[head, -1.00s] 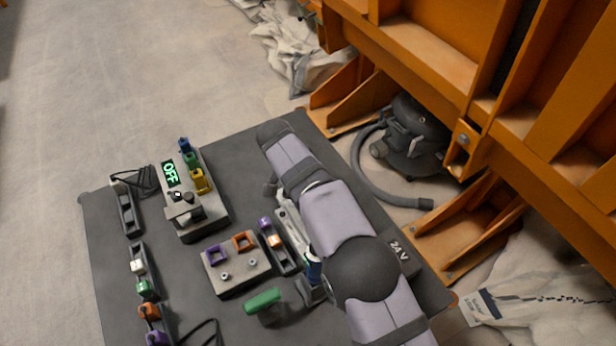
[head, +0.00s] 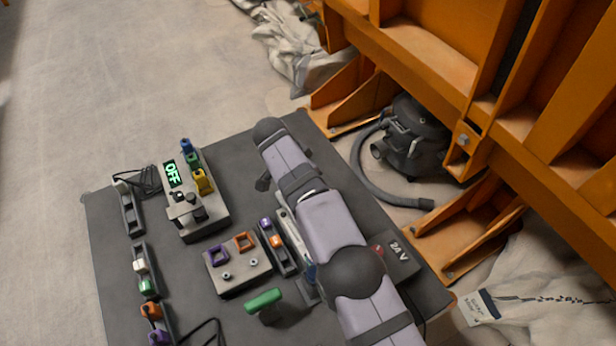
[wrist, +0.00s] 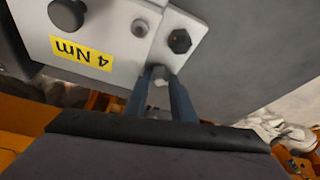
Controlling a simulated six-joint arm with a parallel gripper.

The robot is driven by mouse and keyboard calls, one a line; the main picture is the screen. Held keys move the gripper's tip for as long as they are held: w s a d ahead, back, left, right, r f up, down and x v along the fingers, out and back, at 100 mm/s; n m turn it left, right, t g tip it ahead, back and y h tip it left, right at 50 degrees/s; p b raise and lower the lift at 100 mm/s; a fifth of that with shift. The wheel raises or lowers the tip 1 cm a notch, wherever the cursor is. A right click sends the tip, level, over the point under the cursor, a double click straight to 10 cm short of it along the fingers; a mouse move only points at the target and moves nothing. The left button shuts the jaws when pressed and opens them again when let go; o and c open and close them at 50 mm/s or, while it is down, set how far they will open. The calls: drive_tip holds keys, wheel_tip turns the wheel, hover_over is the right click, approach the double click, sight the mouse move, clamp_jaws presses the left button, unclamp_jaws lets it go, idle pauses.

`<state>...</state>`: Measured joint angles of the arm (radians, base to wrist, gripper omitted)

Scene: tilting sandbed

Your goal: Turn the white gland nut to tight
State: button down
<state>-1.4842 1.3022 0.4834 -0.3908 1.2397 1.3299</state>
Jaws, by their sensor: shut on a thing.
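My gripper (wrist: 160,77) shows in the wrist view with its two blue-grey fingers close together. They are shut on a small pale piece, which I take as the white gland nut (wrist: 161,84), at the edge of a light metal plate (wrist: 115,22). The fingers hide most of it, and I cannot tell how tight it is. The plate carries a yellow "4 Nm" label (wrist: 82,52) and a dark hex bolt (wrist: 179,41) just above the fingertips. In the head view my arm covers the nut and most of the gripper.
A block with an "OFF" display (head: 172,174), a grey block with purple and orange square frames (head: 240,270), a green handle (head: 263,301) and a "24 V" box (head: 398,250) stand on the dark board (head: 115,290). Orange steelwork (head: 440,75) rises at right.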

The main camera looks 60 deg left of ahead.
drive_tip(key=c, duration=1.5)
unclamp_jaws()
drive_tip(key=shift+f, duration=0.1)
drive_tip(key=shift+d, duration=0.1)
drive_tip(key=shift+s+r, duration=0.1)
drive_tip(key=shift+r, duration=0.35)
drive_tip(key=shift+p+v, duration=1.8)
drive_tip(key=shift+v, duration=1.9)
drive_tip(key=shift+s, duration=0.1)
